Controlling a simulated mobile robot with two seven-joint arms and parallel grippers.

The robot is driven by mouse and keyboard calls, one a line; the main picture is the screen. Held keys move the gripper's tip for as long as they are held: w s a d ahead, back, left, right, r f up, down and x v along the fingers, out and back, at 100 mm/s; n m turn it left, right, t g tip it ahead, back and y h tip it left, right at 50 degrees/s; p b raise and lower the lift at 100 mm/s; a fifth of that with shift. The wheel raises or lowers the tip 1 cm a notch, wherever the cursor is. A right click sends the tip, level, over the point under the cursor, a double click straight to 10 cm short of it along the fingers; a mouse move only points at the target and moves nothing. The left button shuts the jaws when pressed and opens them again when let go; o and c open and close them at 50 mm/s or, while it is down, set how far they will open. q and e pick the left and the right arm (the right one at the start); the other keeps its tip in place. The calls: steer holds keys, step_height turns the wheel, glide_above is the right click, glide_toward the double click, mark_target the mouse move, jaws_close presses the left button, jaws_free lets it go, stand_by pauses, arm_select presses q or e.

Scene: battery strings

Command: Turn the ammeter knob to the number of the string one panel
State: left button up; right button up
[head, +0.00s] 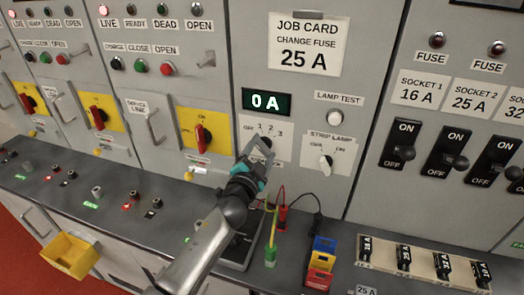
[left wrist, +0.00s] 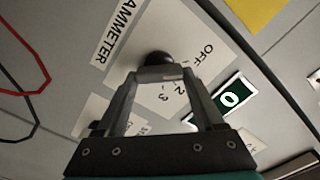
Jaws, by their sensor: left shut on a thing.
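The ammeter knob (left wrist: 155,60) is dark and round. It sits on a white plate (left wrist: 190,40) marked AMMETER, OFF, 1 (hidden), 2 and 3. My left gripper (left wrist: 163,74) is shut on the knob, one finger on each side. In the head view my left gripper (head: 259,150) covers most of the knob, and the plate (head: 279,148) shows around it. I cannot tell which mark the knob points at. The green display (head: 266,103) above reads 0 A. My right gripper is not in view.
Panels with lamps, buttons and red handles on yellow plates (head: 205,128) stand to the left. A string lamp switch (head: 325,161) and a lamp test button (head: 339,115) are close on the right. Below, the dark counter holds probes (head: 271,255), coloured boxes (head: 321,262) and a fuse rack (head: 420,262).

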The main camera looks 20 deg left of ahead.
arm_select(q)
steer(key=shift+f+m, duration=0.15)
steer(key=shift+m, duration=2.35)
steer(key=o, duration=1.4)
steer(key=shift+s, duration=0.55)
steer(key=s+b, duration=0.1)
steer(key=s, duration=1.3)
steer(key=shift+s+a, duration=0.1)
steer(key=shift+a, duration=0.1)
